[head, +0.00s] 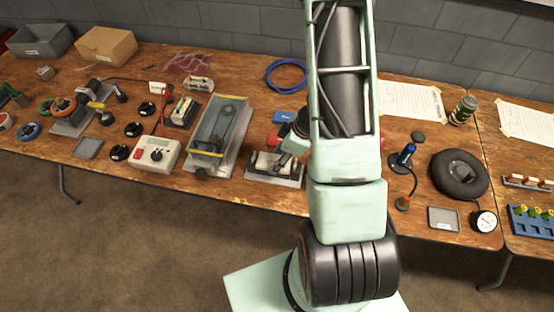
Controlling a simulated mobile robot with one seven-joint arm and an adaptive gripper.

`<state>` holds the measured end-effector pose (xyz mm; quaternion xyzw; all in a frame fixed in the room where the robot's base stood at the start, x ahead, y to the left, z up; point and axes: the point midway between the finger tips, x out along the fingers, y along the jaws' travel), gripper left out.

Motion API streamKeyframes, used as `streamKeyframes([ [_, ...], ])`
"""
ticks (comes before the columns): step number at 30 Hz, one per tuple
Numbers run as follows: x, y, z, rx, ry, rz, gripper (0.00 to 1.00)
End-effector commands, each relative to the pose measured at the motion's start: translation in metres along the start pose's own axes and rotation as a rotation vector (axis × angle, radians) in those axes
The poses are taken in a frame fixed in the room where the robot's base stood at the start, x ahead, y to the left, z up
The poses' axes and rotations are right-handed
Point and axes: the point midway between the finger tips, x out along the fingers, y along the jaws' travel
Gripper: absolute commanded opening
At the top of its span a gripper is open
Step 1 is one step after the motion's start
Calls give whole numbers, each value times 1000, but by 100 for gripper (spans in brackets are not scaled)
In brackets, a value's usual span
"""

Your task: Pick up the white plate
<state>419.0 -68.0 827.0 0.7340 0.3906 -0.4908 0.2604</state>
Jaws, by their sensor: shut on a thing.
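The white plate (266,163) is a small pale piece at a grey metal base (275,181) near the front edge of the table, left of my arm. My gripper (282,161) reaches down to it from the right and is shut on it. The plate is at or just above the base; I cannot tell whether they touch. My arm and the gripper body hide the right side of the plate and part of the fingers.
A clear-sided box (218,128) stands just left of the base. A white meter box (154,153) is further left. A blue block (283,117) and blue cable coil (286,76) lie behind. Right of my arm are a blue-handled tool (406,155) and black ring (459,174).

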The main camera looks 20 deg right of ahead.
Motion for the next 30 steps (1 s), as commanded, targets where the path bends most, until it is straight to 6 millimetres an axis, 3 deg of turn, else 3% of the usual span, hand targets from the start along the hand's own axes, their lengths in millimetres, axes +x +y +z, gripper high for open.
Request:
streamKeyframes([
  [8,-48,1,-21,-3,1,5,18],
  [19,-134,1,-57,-4,1,4,18],
  [30,-159,1,-66,0,0,2,18],
])
